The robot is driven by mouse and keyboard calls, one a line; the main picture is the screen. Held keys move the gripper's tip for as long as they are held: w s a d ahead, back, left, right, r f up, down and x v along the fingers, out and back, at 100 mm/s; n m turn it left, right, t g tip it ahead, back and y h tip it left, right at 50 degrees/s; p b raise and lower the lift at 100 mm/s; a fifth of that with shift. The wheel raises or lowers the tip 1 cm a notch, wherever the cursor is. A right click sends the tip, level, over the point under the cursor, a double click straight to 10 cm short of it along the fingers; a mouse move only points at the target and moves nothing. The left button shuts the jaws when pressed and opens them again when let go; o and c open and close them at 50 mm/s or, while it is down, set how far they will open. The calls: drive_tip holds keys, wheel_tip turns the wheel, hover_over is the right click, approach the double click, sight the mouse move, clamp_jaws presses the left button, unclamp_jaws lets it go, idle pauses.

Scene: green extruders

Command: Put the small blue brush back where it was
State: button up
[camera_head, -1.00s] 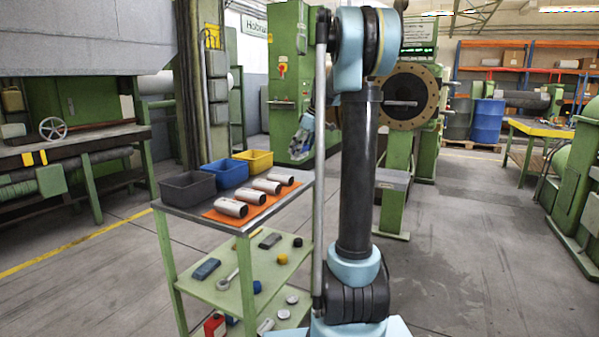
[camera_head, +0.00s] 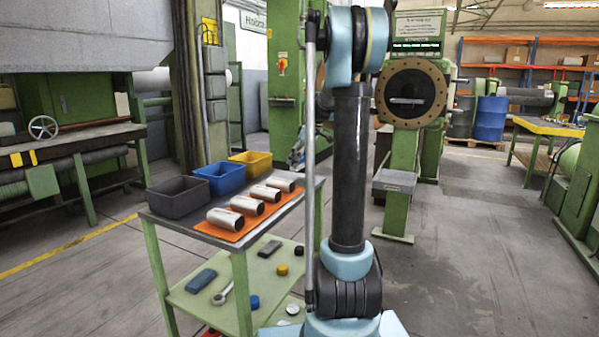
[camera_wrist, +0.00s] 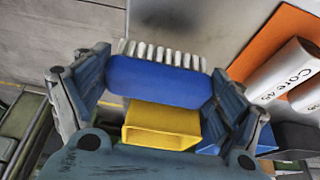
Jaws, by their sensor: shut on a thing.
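The small blue brush (camera_wrist: 158,82) with a row of pale bristles is in the wrist view. My gripper (camera_wrist: 160,74) is shut on it, with one finger at each end of its blue body. The bristles point toward the top of the picture. In the head view my gripper (camera_head: 297,152) is small and partly hidden behind my arm, past the far right of the cart; the brush cannot be made out there. The cart (camera_head: 290,222) has a grey top. Where the brush was before is not shown.
On the cart stand a grey bin (camera_head: 180,197), a blue bin (camera_head: 221,179) and a yellow bin (camera_head: 252,163). Several white cylinders (camera_head: 247,205) lie on an orange mat (camera_head: 212,232). The lower shelf (camera_head: 190,301) holds small items. A green machine (camera_head: 404,160) stands behind.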

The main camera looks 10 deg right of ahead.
sight(302, 164)
drive_tip(key=shift+f, duration=2)
drive_tip(key=o, duration=1.2)
drive_tip(key=shift+s, duration=0.1)
drive_tip(key=v, duration=1.2)
drive_tip(key=s+a+f+m+h, duration=0.1)
drive_tip(key=s+a, duration=0.1)
drive_tip(key=s, duration=0.4)
drive_tip(key=s+a+f+m, duration=0.1)
drive_tip(key=s+f+m, duration=0.1)
drive_tip(key=s, duration=0.4)
drive_tip(key=s+f+m+h, duration=0.1)
drive_tip(key=s+f+m, duration=0.1)
drive_tip(key=s+f, duration=0.5)
drive_tip(key=s+f+m+h, duration=0.1)
drive_tip(key=s+f+m, duration=0.2)
drive_tip(key=s, duration=0.9)
drive_tip(key=s+a+f+m, duration=0.1)
drive_tip(key=s+f+m, duration=0.1)
drive_tip(key=s+f, duration=0.8)
drive_tip(key=shift+s+f+m+g+h, duration=0.15)
drive_tip(key=shift+f+m+g+h, duration=0.15)
drive_tip(key=shift+f+h, duration=0.1)
